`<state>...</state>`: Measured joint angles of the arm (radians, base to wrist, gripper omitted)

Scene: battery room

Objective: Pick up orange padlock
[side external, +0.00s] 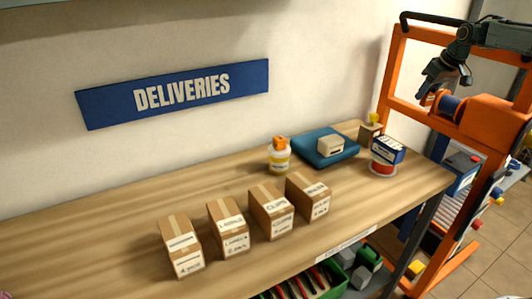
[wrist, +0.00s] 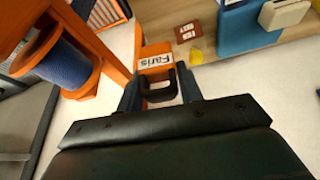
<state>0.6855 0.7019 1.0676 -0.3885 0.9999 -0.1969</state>
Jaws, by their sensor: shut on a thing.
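The orange padlock (wrist: 155,50) shows in the wrist view, with a white label reading "Faris" and a dark shackle. My gripper (wrist: 160,88) is shut on it, with one dark finger on each side of the shackle. In the side external view, my gripper (side external: 434,86) is high at the upper right, above the right end of the bench and beside an orange frame. The padlock is small there, a bit of orange (side external: 429,98) at the fingertips. It is held in the air, clear of the bench top.
The orange frame (side external: 397,75) with a blue roll (side external: 450,107) stands close to my gripper.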

